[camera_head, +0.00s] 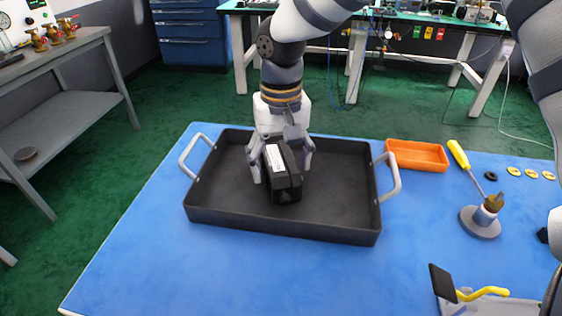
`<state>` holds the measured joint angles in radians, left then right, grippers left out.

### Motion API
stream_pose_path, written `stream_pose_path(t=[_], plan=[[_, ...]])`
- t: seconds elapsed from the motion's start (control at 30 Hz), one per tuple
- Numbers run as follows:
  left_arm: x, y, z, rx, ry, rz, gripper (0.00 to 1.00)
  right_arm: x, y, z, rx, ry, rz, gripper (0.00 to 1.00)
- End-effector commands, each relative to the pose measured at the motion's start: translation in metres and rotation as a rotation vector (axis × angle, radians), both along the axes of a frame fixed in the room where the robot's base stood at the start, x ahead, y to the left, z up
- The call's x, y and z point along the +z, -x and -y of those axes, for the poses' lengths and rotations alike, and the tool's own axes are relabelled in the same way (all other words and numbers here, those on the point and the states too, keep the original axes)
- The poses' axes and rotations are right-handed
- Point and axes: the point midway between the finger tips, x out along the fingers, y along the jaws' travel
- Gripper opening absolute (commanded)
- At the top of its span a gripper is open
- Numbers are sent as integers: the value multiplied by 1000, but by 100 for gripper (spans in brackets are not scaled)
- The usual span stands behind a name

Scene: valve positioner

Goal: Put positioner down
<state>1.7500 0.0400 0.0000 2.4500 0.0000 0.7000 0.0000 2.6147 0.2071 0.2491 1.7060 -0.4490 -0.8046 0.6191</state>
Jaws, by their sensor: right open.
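The positioner (283,173), a black box with a white label on its top, sits inside the dark tray (340,225), a little left of its middle. It appears to rest on the tray floor. My right gripper (282,165) points down over it from above. Its fingers are open, one on each side of the positioner, close to it; whether they touch it I cannot tell. The gripper hides the positioner's far side. My left gripper is not in view.
The tray has raised walls and a handle at each end, on a blue table (140,265). To its right are an orange bin (418,155), a yellow-handled tool (460,157), a round-based stand (480,222) and several yellow discs. A yellow-handled black item (482,293) lies front right.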

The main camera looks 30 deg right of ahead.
Motion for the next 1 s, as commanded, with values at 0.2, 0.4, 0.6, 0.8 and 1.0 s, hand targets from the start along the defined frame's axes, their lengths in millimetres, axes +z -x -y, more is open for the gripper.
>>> stream_pose_path(t=[0.2, 0.4, 0.6, 0.8, 1.0], plan=[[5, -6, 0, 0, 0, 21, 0, 52, -2, 0, -2, 0, 11, 70], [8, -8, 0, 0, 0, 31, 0, 100, -1, 0, -1, -1, 5, 70], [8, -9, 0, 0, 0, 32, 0, 120, 0, 0, -1, 0, 0, 70], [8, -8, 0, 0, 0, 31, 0, 121, 0, 0, 0, 0, -2, 70], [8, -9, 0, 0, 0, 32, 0, 120, 0, 0, 0, 0, -2, 70]])
